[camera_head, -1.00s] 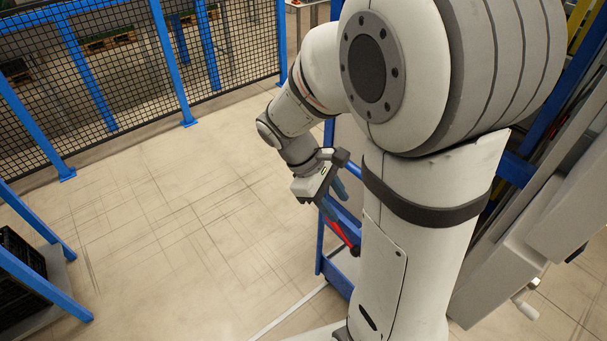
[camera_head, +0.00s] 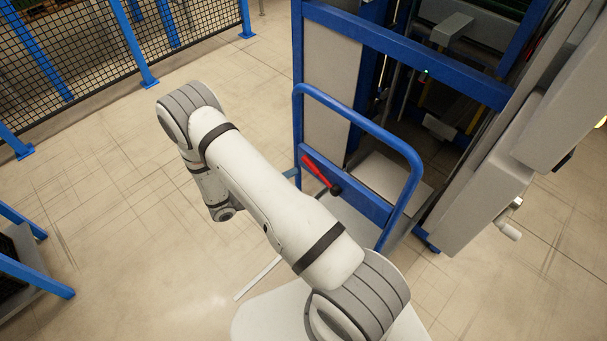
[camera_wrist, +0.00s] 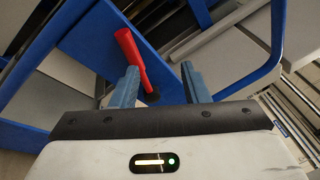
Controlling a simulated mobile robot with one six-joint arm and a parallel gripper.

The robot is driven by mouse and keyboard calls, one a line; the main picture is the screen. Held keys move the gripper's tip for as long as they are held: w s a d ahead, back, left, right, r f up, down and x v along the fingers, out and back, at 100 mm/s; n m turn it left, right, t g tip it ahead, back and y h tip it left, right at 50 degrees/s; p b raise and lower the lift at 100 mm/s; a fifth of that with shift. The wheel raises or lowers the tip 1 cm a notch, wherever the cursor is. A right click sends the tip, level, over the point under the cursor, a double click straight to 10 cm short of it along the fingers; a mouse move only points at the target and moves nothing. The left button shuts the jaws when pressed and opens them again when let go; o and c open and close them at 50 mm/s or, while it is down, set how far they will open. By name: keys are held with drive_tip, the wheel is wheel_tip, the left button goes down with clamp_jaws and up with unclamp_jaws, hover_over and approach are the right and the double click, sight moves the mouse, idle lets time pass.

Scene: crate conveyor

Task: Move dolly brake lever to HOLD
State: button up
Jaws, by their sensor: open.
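The red brake lever (camera_head: 319,172) sits on a blue cross rail of the dolly frame (camera_head: 352,198), its handle slanting up and left from a dark pivot. In the wrist view the red handle (camera_wrist: 131,57) leans up and left, with its black pivot end low between my fingers in the picture. My gripper (camera_wrist: 160,80) is open, with two blue-grey fingers pointing toward the rail. The left finger overlaps the handle's lower left side in the picture; I cannot tell if they touch. In the head view my arm hides most of the gripper. No HOLD marking is readable.
A blue tubular handle (camera_head: 415,165) arches beside the lever. A grey cabinet with a crank (camera_head: 508,230) stands at the right. A mesh fence (camera_head: 60,50) and a blue stand (camera_head: 35,270) are at the left. The floor between is clear.

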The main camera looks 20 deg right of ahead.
sight(320, 174)
wheel_tip(320, 174, down, 5)
drive_tip(key=n+t, duration=0.2)
drive_tip(key=n, duration=0.1)
drive_tip(key=x, duration=0.7)
drive_tip(key=shift+w+r+n+t+p, duration=0.25)
drive_tip(key=shift+r+n+t+p, duration=0.05)
drive_tip(key=shift+r+t+p, duration=0.1)
drive_tip(key=shift+a, duration=0.1)
clamp_jaws()
drive_tip(key=shift+w+a, duration=0.1)
drive_tip(key=shift+a, duration=0.1)
